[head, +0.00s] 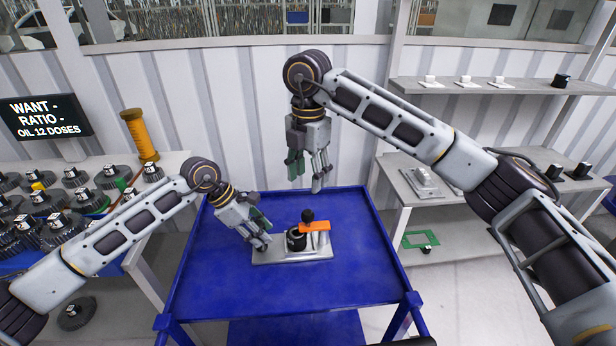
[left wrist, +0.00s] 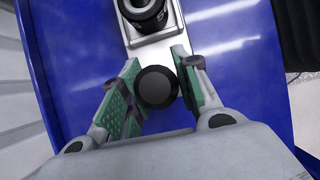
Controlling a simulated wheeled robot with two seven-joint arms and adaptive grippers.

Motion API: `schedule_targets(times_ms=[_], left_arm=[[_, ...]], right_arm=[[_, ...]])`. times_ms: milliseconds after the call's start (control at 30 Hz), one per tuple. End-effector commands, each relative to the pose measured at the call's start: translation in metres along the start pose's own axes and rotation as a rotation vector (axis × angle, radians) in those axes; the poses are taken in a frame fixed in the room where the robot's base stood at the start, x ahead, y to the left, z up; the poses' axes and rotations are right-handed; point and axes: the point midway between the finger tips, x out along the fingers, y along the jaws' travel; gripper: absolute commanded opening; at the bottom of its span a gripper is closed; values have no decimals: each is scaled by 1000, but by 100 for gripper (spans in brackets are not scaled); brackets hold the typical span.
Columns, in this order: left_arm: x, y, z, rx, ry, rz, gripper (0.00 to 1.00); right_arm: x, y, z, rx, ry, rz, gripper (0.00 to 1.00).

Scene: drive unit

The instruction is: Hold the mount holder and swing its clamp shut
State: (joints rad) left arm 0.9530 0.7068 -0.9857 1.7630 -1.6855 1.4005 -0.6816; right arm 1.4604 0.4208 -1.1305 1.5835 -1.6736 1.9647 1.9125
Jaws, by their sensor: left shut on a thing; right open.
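The mount holder is a light grey plate (head: 320,249) on the blue cart, with a black cylindrical part (head: 296,240) on it. Its clamp has an orange arm (head: 315,226) pointing right and a black knob (head: 307,215) above. My right gripper (head: 306,184) is open and empty, pointing down above the cart's far edge, apart from the clamp.
The blue cart top (head: 225,290) is clear around the holder and has a raised rim. A table with several gears (head: 75,180) stands at left. At right are a table (head: 405,190) with a grey part and a wall shelf (head: 490,87) with small items.

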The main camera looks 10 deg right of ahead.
Motion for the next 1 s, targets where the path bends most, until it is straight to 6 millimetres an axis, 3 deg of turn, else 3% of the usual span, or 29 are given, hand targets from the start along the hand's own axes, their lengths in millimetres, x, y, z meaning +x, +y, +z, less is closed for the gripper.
schedule_targets(times_ms=[467,500,700,1000], left_arm=[[0,0,-1,-1,1,-1,5],[0,0,-1,-1,1,-1,33],[0,0,0,-1,1,-1,57],[0,0,0,0,0,0,57]], right_arm=[[0,0,0,0,0,0,52],[0,0,0,0,0,0,52],[0,0,0,0,0,0,52],[0,0,0,0,0,0,52]])
